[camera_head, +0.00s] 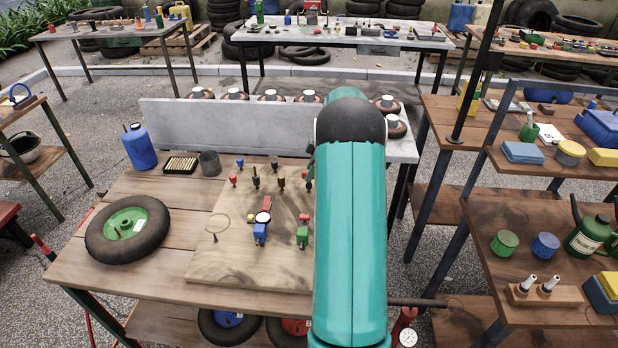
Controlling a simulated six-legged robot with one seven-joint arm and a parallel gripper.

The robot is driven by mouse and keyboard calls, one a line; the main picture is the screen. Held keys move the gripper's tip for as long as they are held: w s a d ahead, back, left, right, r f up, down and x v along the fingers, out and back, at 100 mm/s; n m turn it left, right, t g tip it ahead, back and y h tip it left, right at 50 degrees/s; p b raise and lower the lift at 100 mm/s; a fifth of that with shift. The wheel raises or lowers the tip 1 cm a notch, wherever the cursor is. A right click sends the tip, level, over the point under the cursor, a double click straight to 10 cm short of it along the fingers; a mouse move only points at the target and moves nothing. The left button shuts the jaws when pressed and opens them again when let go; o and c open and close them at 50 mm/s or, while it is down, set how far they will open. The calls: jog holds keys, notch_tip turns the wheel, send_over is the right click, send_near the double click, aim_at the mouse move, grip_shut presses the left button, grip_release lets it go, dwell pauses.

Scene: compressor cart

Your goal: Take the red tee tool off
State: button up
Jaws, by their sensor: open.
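A light wooden board (235,265) lies on the wooden bench, with several small tools and fittings standing on it. Small red pieces show at its back left (233,180), at its middle (267,203) and at its right (304,217). They are too small to tell which is the red tee tool. A blue fitting (260,234) and a green fitting (302,237) stand near the front, with a round white-faced gauge (262,217) behind the blue one. My teal arm covers the board's right side. My gripper is not visible; the arm hides whatever is behind it.
A wheel with a green hub (125,222) lies on the bench's left. A blue bottle (138,147), a tray of small brass pieces (180,164) and a dark cup (209,163) stand at the back left. A grey upright panel (220,127) is behind. Loaded shelves (530,190) stand right.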

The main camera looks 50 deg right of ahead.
jog(key=x, duration=0.4)
jog(key=shift+r, duration=0.1)
grip_shut()
jog(key=shift+r, duration=0.45)
notch_tip(320, 180, up, 2)
jog(key=shift+r, duration=0.1)
jog(key=s+a+r, duration=0.4)
jog(key=s+r, duration=0.1)
jog(key=r, duration=0.2)
jog(key=s+a+r, duration=0.4)
jog(key=s+r, duration=0.2)
jog(key=r, duration=0.2)
jog(key=shift+s, duration=0.3)
